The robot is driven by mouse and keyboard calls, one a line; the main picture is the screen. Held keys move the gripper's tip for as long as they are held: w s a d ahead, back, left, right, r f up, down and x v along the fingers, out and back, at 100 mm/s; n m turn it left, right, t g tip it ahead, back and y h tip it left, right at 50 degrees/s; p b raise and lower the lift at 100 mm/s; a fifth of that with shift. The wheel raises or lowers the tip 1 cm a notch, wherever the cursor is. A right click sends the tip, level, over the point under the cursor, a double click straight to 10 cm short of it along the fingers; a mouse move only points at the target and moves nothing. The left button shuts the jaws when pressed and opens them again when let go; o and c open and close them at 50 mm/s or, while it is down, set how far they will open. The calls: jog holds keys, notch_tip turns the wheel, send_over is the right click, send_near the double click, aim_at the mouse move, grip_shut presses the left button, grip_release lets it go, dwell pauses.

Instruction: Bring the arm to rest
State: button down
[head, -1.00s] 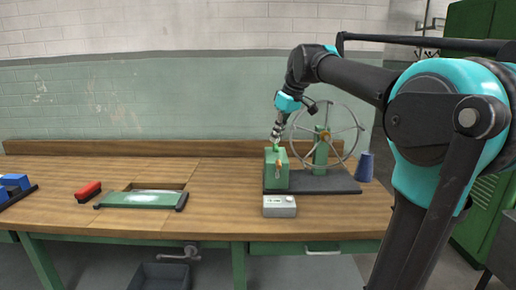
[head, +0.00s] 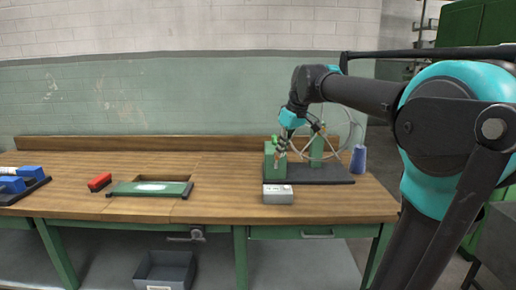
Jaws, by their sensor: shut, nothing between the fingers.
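My gripper (head: 281,150) is at the end of my raised arm, beside the upper part of the green block (head: 275,163) of the spinning frame. It is small in the head view; its fingers look close together and hold nothing that I can see. The spinning frame has a spoked wheel (head: 350,124) on a green post (head: 317,146) and a dark base (head: 322,175). My forearm and wrist hide part of the wheel. I cannot tell whether the fingertips touch the block or an orange part near it.
A grey box (head: 278,195) stands in front of the frame. A grey bin (head: 165,270) is below.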

jog(key=s+d+f+m+h, duration=0.1)
jog(key=s+d+f+m, duration=0.2)
jog(key=s+f, duration=0.4)
jog(key=s+d+f+m+h, duration=0.1)
jog(key=s+d+f, duration=0.3)
jog(key=s+f, duration=0.4)
jog(key=s+d+f+m+t, duration=0.1)
jog(key=s+d+f+m, duration=0.3)
jog(key=f, duration=1.3)
jog(key=s, duration=0.3)
jog(key=shift+s+m+h, duration=0.15)
jog(key=shift+m+h, duration=0.15)
jog(key=shift+h, duration=0.1)
